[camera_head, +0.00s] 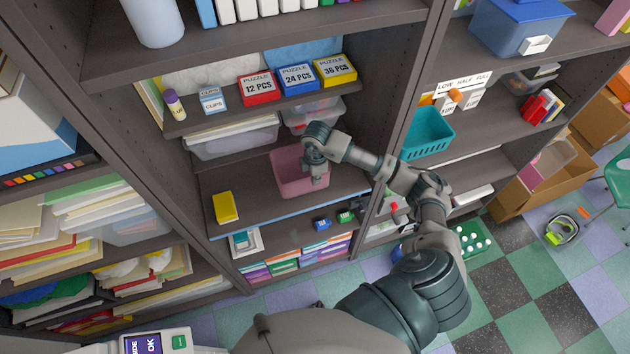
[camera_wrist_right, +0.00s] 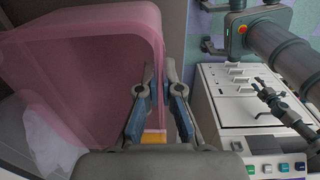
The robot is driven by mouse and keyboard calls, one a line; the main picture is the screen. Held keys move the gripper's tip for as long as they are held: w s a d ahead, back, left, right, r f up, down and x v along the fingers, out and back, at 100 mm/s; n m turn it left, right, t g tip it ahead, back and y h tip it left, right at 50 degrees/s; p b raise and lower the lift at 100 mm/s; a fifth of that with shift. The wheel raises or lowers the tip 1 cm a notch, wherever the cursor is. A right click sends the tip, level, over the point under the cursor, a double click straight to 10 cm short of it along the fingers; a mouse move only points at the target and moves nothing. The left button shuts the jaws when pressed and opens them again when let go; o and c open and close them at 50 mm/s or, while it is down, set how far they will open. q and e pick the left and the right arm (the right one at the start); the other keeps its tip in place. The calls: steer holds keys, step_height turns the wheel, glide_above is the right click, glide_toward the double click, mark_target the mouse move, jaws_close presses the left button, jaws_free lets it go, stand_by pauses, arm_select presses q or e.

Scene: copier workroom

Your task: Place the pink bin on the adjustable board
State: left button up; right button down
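The pink bin (camera_head: 292,180) stands on a shelf board with a blue front edge (camera_head: 300,208). In the right wrist view the pink bin (camera_wrist_right: 85,75) fills the left side. My right gripper (camera_head: 314,170) is at its right part. My left gripper (camera_wrist_right: 257,100) shows in the wrist view, empty, with fingers apart. Another board (camera_head: 225,114) is above the bin; I cannot tell which is the adjustable one.
On the upper board are a red puzzle box (camera_head: 257,88), a blue one (camera_head: 297,80) and a yellow one (camera_head: 335,70). A yellow box (camera_head: 225,207) stands left of the bin. A teal basket (camera_head: 428,133) is on the right shelf. A dark upright (camera_head: 400,110) separates the bays.

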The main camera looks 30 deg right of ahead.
mark_target(316, 190)
step_height(316, 190, down, 3)
steer(key=shift+s+d+r+p, duration=0.1)
steer(key=shift+d+r+p, duration=0.1)
steer(key=shift+p, duration=0.25)
steer(key=shift+a+f, duration=0.1)
steer(key=shift+f, duration=0.15)
steer(key=shift+a, duration=0.15)
steer(key=c, duration=1.7)
jaws_free()
steer(key=shift+a, duration=0.15)
steer(key=o, duration=0.4)
steer(key=shift+a, duration=0.15)
steer(key=shift+a+r, duration=0.1)
steer(key=shift+d+r, duration=0.25)
steer(key=shift+r, duration=0.2)
step_height(316, 190, up, 11)
steer(key=shift+s+a+r+b, duration=0.1)
steer(key=shift+b, duration=0.75)
steer(key=shift+d, duration=0.3)
